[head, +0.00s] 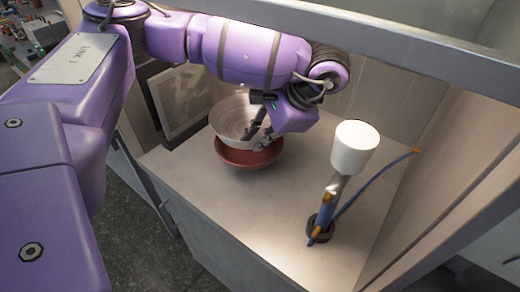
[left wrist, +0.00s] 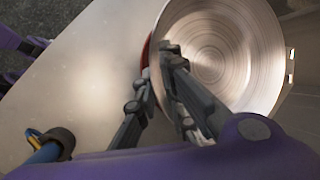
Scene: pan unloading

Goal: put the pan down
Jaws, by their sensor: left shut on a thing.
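The steel pan (head: 232,114) has a ringed metal inside and is tilted over a red bowl-like dish (head: 248,154) on the counter. Whether the two touch I cannot tell. In the left wrist view the pan (left wrist: 225,50) fills the upper right, and a thin strip of red shows by its left edge. My left gripper (head: 259,126) is shut on the pan's near rim. In the left wrist view its fingers (left wrist: 158,85) lie on either side of the rim. Part of the rim is hidden by the fingers. My right gripper is not in view.
The pale counter (head: 205,205) is clear in front of the red dish. A white cylinder on a blue stand (head: 326,212) with orange tips rises at the right. A framed picture (head: 183,98) leans at the back left. A grey frame bar crosses above.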

